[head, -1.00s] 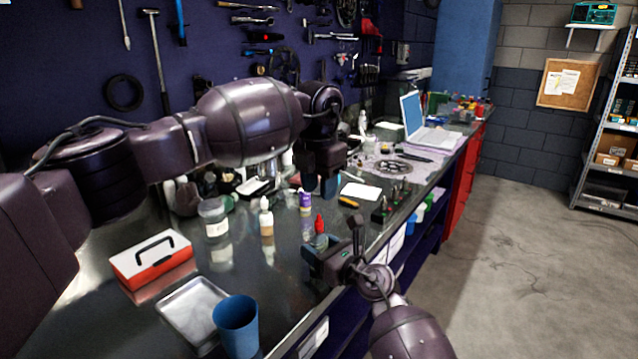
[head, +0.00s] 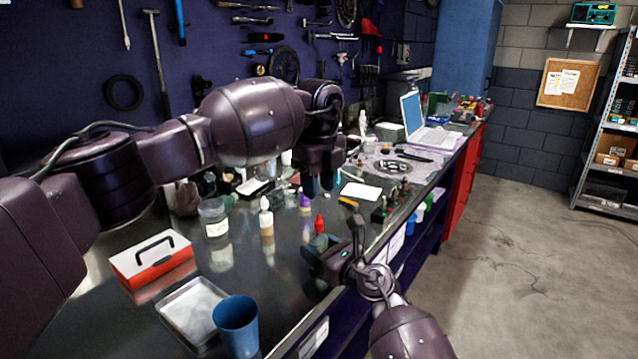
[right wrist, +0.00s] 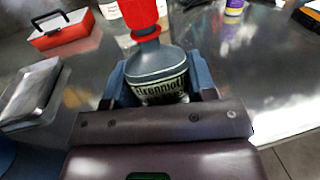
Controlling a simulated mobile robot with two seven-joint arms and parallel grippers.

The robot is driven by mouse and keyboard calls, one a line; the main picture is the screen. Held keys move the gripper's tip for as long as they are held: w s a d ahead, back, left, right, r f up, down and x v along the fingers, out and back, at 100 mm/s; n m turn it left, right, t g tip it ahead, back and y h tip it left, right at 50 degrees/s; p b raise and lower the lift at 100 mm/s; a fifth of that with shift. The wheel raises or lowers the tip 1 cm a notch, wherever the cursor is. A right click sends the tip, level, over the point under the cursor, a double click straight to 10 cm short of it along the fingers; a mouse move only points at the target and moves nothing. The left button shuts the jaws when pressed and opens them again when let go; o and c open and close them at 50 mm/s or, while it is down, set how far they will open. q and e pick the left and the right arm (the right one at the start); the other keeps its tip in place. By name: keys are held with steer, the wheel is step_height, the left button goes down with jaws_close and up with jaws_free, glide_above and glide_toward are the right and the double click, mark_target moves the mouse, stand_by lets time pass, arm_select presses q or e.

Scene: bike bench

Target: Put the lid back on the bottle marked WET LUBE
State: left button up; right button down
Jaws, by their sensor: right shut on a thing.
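My right gripper (head: 322,258) is shut on a dark grey bottle with a red top (right wrist: 157,70) near the bench's front edge. The bottle looks upright in the right wrist view. Its label is partly hidden by the gripper, and I cannot make out WET LUBE on it. In the head view only the red top (head: 319,223) shows clearly. My left gripper (head: 319,185) hangs over the bench farther back, fingers pointing down and apart, with nothing clearly seen between them. I cannot pick out a separate loose lid.
A white dropper bottle (head: 266,217), a clear jar (head: 213,218) and a purple bottle (head: 305,202) stand nearby. A red toolbox (head: 152,259), a metal tray (head: 190,308) and a blue cup (head: 236,325) are at the front left. A laptop (head: 425,125) stands farther back.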

mark_target(319, 218)
arm_select(q)
steer(key=n, duration=0.6)
steer(key=shift+n, duration=0.4)
steer(key=shift+f, duration=3.95)
jaws_close()
